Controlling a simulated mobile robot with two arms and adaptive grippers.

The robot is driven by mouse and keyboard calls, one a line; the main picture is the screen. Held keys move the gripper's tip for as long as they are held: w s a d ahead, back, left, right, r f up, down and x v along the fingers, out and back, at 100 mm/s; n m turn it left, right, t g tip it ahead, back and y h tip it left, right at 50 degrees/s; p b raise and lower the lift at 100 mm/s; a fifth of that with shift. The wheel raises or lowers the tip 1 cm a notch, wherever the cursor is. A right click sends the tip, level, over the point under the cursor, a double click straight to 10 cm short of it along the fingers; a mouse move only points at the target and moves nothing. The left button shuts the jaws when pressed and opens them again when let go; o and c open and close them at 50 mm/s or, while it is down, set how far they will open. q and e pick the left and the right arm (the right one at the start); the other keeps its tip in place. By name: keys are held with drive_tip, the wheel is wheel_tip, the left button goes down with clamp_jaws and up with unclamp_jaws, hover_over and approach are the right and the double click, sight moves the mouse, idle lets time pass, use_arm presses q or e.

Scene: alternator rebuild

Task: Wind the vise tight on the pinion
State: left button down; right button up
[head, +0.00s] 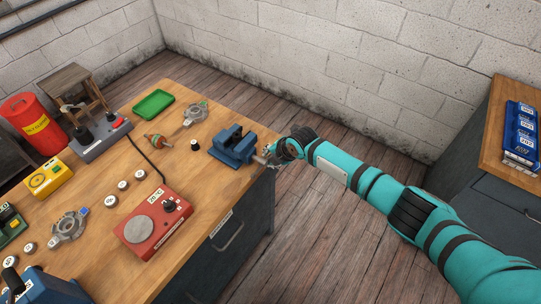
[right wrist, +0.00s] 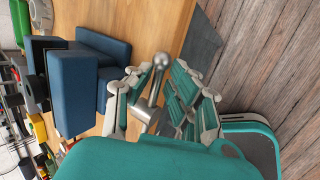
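The blue vise (head: 232,146) sits at the right edge of the wooden bench; its blue jaw block also shows large in the right wrist view (right wrist: 75,95). The metal handle bar with a ball end (right wrist: 160,62) is at the vise's screw end. My right gripper (head: 268,155) is at that end, fingers spread on either side of the bar; in the right wrist view the gripper (right wrist: 163,88) shows a gap between its pads. I cannot make out the pinion for certain; a dark piece (right wrist: 36,75) shows by the jaws. My left gripper is out of view.
A red tester (head: 155,222), a green tray (head: 153,104), a rotor (head: 155,141) and metal housings (head: 68,227) lie on the bench. Floor is open right of the bench.

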drive_tip(key=shift+o, duration=0.9)
drive_tip(key=shift+r, duration=0.1)
drive_tip(key=shift+d+r, duration=0.1)
drive_tip(key=shift+r, duration=0.05)
drive_tip(key=v, duration=1.1)
drive_tip(key=shift+s+r, duration=0.25)
drive_tip(key=shift+d, duration=0.1)
